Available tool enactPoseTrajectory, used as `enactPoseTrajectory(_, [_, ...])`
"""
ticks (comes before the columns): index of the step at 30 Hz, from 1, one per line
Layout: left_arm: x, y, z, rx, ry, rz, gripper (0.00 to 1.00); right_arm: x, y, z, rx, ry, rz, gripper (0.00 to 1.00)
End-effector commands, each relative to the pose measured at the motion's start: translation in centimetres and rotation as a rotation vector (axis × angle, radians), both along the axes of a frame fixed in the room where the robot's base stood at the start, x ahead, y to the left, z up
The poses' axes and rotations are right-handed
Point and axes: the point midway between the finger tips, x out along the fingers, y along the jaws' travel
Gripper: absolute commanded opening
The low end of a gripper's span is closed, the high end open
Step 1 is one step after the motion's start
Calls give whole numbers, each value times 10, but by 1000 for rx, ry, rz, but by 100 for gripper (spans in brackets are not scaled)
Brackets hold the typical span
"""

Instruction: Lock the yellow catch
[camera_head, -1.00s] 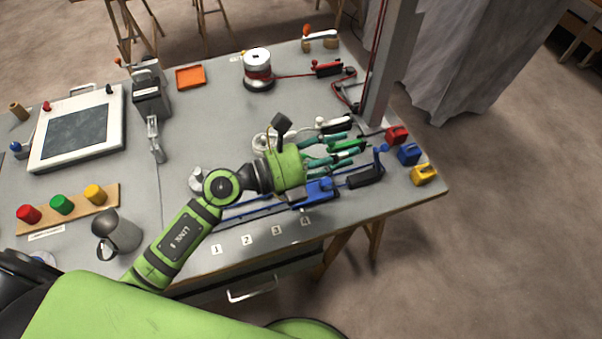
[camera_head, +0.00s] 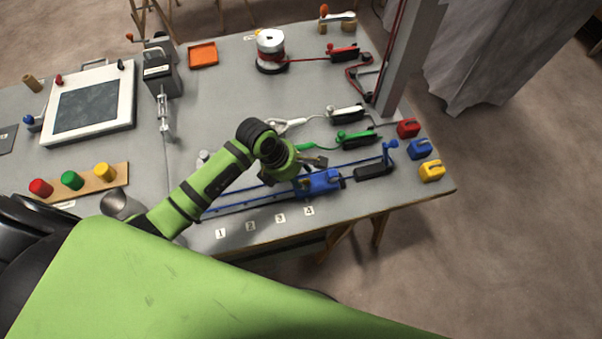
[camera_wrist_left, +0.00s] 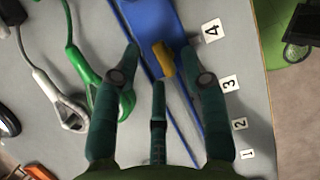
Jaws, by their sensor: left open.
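The yellow catch (camera_wrist_left: 163,62) is a small yellow block on the blue carriage (camera_wrist_left: 150,25) in the left wrist view. The carriage (camera_head: 320,182) sits on blue rails near the table's front edge in the head view, where the catch is hard to make out. My left gripper (camera_head: 308,168) is above the carriage, with its dark green fingers pointing down. In the wrist view its fingers are open and spread either side of the catch, with nothing held between them. Whether any finger touches it I cannot tell. My right gripper is not in view.
Number cards 1 to 4 (camera_head: 280,218) lie along the front edge. Green (camera_head: 355,138) and white (camera_head: 348,113) cable clamps lie behind the rails. A grey post (camera_head: 405,60) and red, blue and yellow blocks (camera_head: 431,171) stand at the right.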

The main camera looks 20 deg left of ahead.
Motion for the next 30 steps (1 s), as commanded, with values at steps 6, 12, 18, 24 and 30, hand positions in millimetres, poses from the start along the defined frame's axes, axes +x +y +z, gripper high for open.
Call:
enactPoseTrajectory(6, [3,-4,-11,-2,-1,0,44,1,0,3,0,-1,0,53])
enactPoseTrajectory(12, [3,-5,-12,-1,-2,0,44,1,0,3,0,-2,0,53])
enactPoseTrajectory(18, [3,-4,-12,-2,-1,0,0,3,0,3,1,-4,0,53])
enactPoseTrajectory(24, [3,-4,-12,-1,-2,-2,0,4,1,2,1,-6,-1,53])
enactPoseTrajectory(30, [3,-4,-14,1,-1,-40,0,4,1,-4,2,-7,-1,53])
